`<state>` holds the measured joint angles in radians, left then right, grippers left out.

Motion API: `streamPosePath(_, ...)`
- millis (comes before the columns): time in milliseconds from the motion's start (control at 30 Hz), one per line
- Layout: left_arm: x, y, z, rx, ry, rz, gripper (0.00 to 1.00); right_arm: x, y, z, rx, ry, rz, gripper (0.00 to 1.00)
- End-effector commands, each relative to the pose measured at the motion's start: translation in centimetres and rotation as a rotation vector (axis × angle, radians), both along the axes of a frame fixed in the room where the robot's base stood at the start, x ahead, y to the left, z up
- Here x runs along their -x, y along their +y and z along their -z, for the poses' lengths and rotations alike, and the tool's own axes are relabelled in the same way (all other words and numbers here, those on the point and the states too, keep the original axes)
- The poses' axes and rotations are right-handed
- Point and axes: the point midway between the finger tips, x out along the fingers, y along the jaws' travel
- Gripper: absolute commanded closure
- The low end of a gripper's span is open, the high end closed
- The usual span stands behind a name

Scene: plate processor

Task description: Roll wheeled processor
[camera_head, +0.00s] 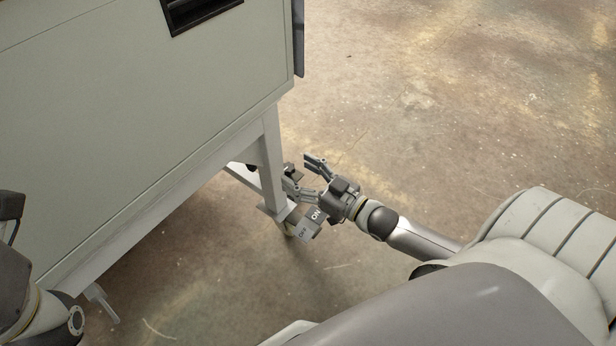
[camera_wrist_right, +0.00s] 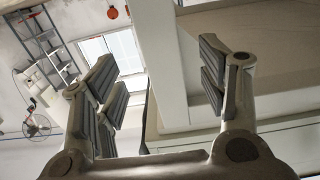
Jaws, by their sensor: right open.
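The processor (camera_head: 130,110) is a large pale grey-green cabinet on a leg frame, filling the upper left of the head view. Its near leg (camera_head: 271,155) ends at a caster with a grey pedal (camera_head: 308,226) marked ON and OFF. My right gripper (camera_head: 303,175) is open beside this leg, a little above the pedal. In the right wrist view the open fingers (camera_wrist_right: 163,82) spread in front of a pale leg and the underside of the cabinet (camera_wrist_right: 270,60). I cannot tell whether they touch the leg. My left arm shows at the lower left edge; its fingers are not visible.
The stained concrete floor (camera_head: 450,90) is clear to the right of the processor. Another leg end (camera_head: 101,302) shows under the cabinet at lower left. A shelf rack (camera_wrist_right: 45,45), a fan (camera_wrist_right: 36,125) and a window (camera_wrist_right: 115,55) lie far off in the wrist view.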

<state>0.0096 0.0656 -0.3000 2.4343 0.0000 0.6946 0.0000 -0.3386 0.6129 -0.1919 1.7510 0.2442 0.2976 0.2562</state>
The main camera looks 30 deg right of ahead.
Motion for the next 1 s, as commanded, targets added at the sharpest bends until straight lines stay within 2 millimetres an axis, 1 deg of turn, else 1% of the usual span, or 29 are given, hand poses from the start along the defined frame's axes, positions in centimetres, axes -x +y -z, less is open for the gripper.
streamPosePath(33, 0.0, 0.0, 0.0, 0.0, 0.0, 0.0, 1.0, 0.6, -0.2, 0.1, 0.001, 0.003, 0.0, 0.34)
streamPosePath(100, 0.0, 0.0, 0.0, 0.0, 0.0, 0.0, 1.0, 1.2, -0.4, 0.1, 0.002, 0.002, 0.0, 0.34)
streamPosePath(233, 0.0, 0.0, 0.0, 0.0, 0.0, 0.0, 1.0, 1.8, -0.7, 0.0, 0.001, 0.0, 0.0, 0.34)
streamPosePath(833, 0.0, 0.0, -0.1, 0.0, 0.001, 0.0, 1.0, 1.9, -0.7, -0.1, 0.001, 0.0, 0.0, 0.34)
streamPosePath(933, -0.3, 0.0, -0.4, -0.003, 0.025, -0.001, 1.0, 1.9, -0.7, -1.0, 0.001, 0.0, 0.0, 0.34)
streamPosePath(1000, -0.8, 0.0, -0.7, -0.007, 0.063, -0.002, 1.0, 1.9, -0.7, -2.3, 0.001, 0.0, 0.0, 0.34)
